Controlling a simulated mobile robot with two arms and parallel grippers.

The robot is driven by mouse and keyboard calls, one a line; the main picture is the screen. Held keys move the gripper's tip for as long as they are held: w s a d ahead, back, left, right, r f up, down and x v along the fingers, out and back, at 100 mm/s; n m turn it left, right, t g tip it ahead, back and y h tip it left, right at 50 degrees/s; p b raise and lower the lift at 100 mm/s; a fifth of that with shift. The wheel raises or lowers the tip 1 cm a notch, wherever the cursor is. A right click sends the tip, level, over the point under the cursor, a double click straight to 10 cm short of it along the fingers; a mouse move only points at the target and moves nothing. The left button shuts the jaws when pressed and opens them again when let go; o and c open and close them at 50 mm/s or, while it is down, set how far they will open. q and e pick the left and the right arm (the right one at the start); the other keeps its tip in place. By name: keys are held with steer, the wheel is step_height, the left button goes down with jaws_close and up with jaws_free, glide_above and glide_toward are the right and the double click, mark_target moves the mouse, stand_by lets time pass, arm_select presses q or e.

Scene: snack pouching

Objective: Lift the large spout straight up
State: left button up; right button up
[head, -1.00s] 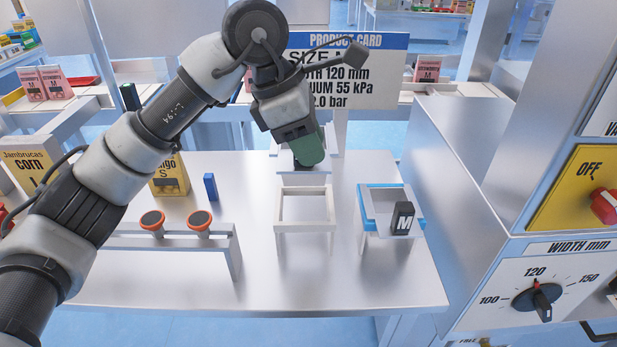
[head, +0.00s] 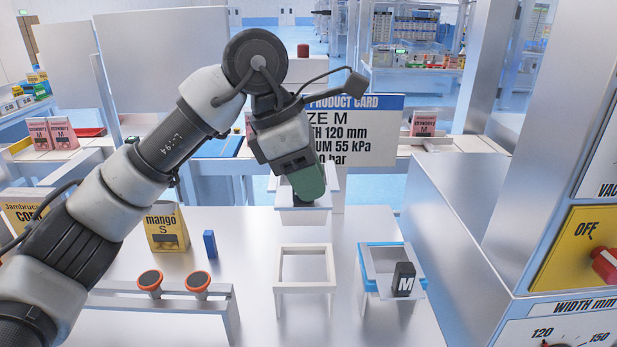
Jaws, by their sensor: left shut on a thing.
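My left gripper (head: 304,186) points down at the white stand (head: 318,216) at the back middle of the table. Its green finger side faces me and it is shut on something. The held thing, taken for the large spout, is hidden behind the fingers and cannot be made out. Whether it still touches the stand cannot be told. Two orange-rimmed spouts, a left one (head: 150,281) and a right one (head: 198,283), sit upright in the grey rack (head: 222,310) at the front left. My right gripper is out of view.
An empty white frame (head: 305,285) stands in front of the gripper. A blue-edged tray (head: 378,262) with a black M block (head: 403,279) is to its right. A mango pouch (head: 166,229) and a small blue block (head: 210,244) stand left. The product card (head: 365,150) is behind; a metal machine borders the right.

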arm_select(q)
steer(key=shift+r+p, duration=3.65)
steer(key=shift+r, duration=1.45)
